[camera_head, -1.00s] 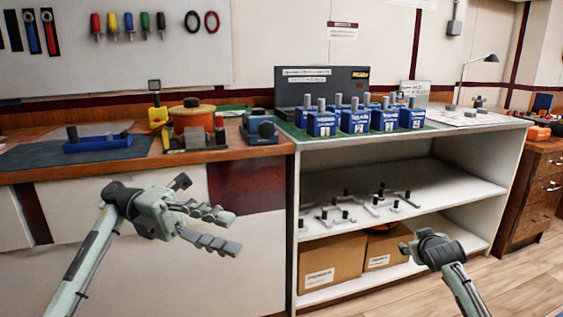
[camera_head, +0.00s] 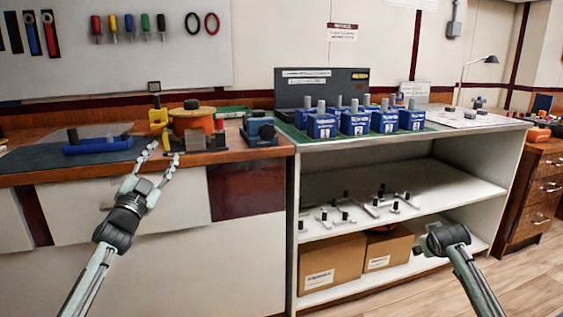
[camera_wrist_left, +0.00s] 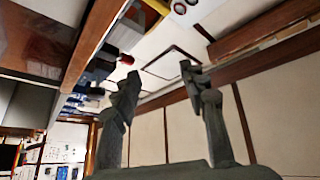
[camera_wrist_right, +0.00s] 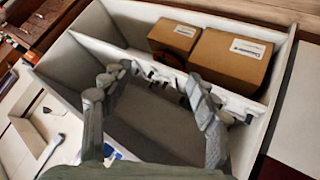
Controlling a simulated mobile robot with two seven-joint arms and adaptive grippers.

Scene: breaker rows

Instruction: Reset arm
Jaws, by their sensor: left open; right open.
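My left gripper (camera_head: 160,160) is open and empty in the head view, in front of the wooden bench edge, with its fingers pointing up. Its two spread fingers also show in the left wrist view (camera_wrist_left: 160,90), with nothing between them. My right arm shows at the lower right of the head view, in front of the shelf unit; its fingers are hidden there. In the right wrist view my right gripper (camera_wrist_right: 155,90) has its fingers spread, with nothing held, facing the shelf unit.
Blue numbered breaker blocks (camera_head: 355,122) stand on the white shelf unit (camera_head: 465,138). Several small levers (camera_head: 345,216) lie on its middle shelf, with cardboard boxes (camera_head: 333,262) below. A blue block (camera_head: 98,145) and an orange spool (camera_head: 192,120) sit on the bench (camera_head: 235,156).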

